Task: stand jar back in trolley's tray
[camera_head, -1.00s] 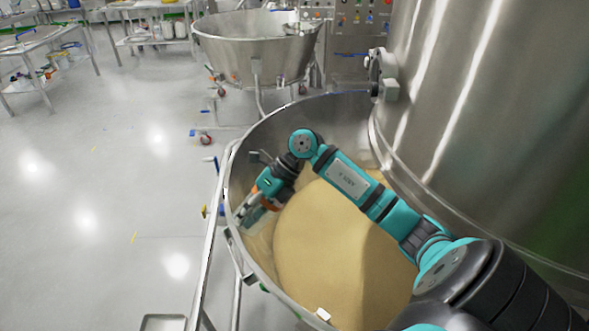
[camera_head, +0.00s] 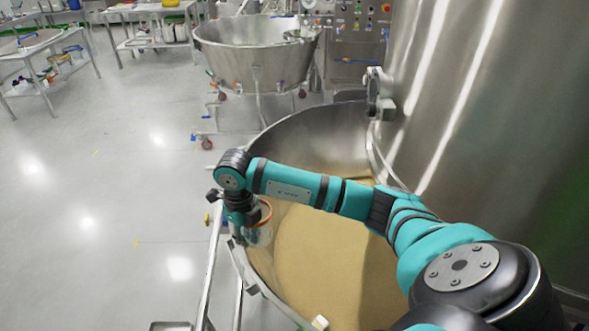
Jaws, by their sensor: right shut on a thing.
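A clear jar with an orange rim (camera_head: 262,233) is at the left inner wall of the large steel bowl, above the pale powder. My right gripper (camera_head: 243,228) points down and is shut on the jar; my wrist hides part of the jar and the fingers. The jar looks roughly upright. A corner of a shallow metal tray (camera_head: 172,326) shows at the bottom edge, left of the bowl; most of it is out of view. My left gripper is not in view.
The bowl (camera_head: 300,125) holds a mound of powder (camera_head: 335,255). A metal rail (camera_head: 211,265) runs along its left side. A tall steel vessel (camera_head: 490,110) fills the right. A second bowl (camera_head: 255,60) stands behind.

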